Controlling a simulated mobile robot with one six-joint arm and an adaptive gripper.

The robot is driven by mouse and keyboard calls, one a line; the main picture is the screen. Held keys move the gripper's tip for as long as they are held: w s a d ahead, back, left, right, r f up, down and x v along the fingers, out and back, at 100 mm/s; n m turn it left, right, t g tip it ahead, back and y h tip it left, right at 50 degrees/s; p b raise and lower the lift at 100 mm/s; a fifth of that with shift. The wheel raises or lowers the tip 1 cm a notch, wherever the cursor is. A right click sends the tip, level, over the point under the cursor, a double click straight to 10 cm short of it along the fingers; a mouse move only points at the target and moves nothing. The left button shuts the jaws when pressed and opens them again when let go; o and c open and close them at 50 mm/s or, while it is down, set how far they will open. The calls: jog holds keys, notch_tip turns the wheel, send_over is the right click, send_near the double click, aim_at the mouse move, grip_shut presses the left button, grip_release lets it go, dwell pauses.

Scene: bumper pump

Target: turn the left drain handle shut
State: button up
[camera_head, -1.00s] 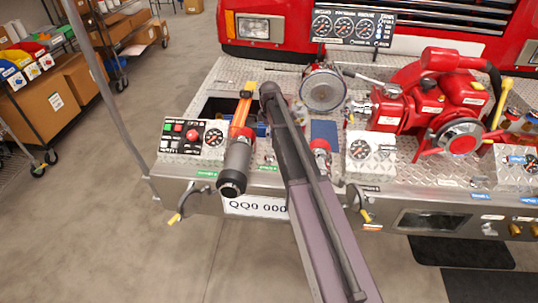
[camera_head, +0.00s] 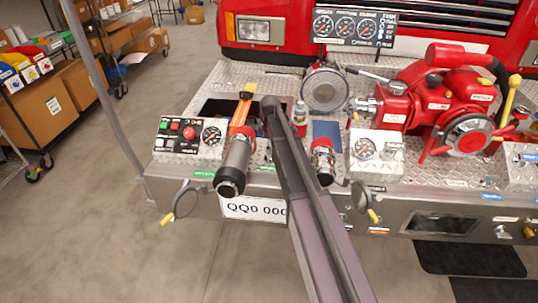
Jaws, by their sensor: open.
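The left drain handle (camera_head: 183,203) hangs at the front left of the bumper (camera_head: 280,180). It is a grey handle with a yellow tip that points down and to the left. A similar drain handle (camera_head: 366,203) with a yellow tip hangs to the right of the number plate. My dark arm rises from the bottom of the picture and crosses the middle of the bumper, well to the right of the left drain handle. I cannot see my gripper. Nothing of mine visibly touches the left handle.
A grey cylinder (camera_head: 233,165) with a red ring juts out between the left handle and my arm. Another cylinder (camera_head: 322,163) stands right of my arm. A pole (camera_head: 100,90) rises at the left. Open floor (camera_head: 90,240) lies in front of the bumper.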

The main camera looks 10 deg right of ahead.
jog(key=shift+f+b, duration=0.65)
jog(key=shift+f, duration=0.3)
jog(key=c, duration=0.8)
jog(key=shift+a, duration=0.15)
